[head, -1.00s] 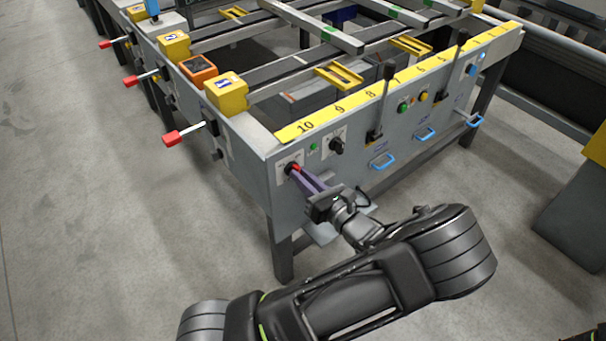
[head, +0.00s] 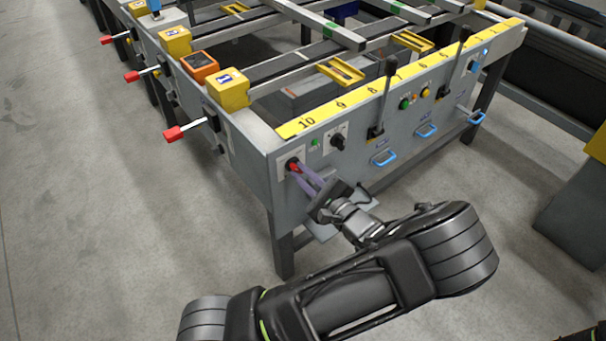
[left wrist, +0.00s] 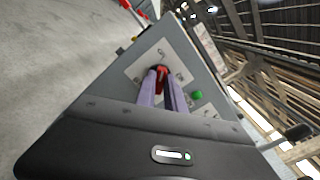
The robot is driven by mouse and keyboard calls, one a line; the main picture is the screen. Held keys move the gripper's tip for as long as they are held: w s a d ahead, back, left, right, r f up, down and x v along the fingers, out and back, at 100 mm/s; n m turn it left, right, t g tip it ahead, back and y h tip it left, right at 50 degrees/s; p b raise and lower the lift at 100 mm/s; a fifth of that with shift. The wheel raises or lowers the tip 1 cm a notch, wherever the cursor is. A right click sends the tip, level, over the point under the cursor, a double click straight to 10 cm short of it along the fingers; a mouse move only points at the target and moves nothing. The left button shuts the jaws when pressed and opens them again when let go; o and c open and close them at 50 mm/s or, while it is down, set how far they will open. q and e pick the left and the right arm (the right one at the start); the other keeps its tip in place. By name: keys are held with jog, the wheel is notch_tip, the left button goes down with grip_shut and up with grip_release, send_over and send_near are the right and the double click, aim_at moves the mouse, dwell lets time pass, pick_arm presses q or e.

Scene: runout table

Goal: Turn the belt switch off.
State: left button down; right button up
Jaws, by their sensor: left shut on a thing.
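The belt switch is a red-handled rotary knob (head: 293,166) on a light plate at the left end of the table's front panel. My left gripper (head: 298,171) has its two purple fingers shut on the red knob. In the left wrist view the fingertips (left wrist: 161,76) sit on either side of the red handle (left wrist: 161,70), in front of the plate (left wrist: 146,65). Small print on the plate is too small to read. The fingers hide part of the knob. My right gripper is not in view.
A green lamp (head: 315,143) and a black knob (head: 338,141) sit just right of the switch. Black levers (head: 384,100) and blue handles (head: 384,159) stick out further right. Red-tipped handles (head: 174,134) project from the left side. The floor at left is clear.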

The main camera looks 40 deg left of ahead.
pick_arm(q)
jog(key=shift+f+n, duration=0.1)
jog(key=shift+n, duration=0.5)
jog(key=c, duration=1.4)
grip_release()
jog(key=shift+c, duration=0.2)
jog(key=v, duration=0.7)
jog(key=shift+d, duration=0.4)
jog(key=shift+s, duration=0.15)
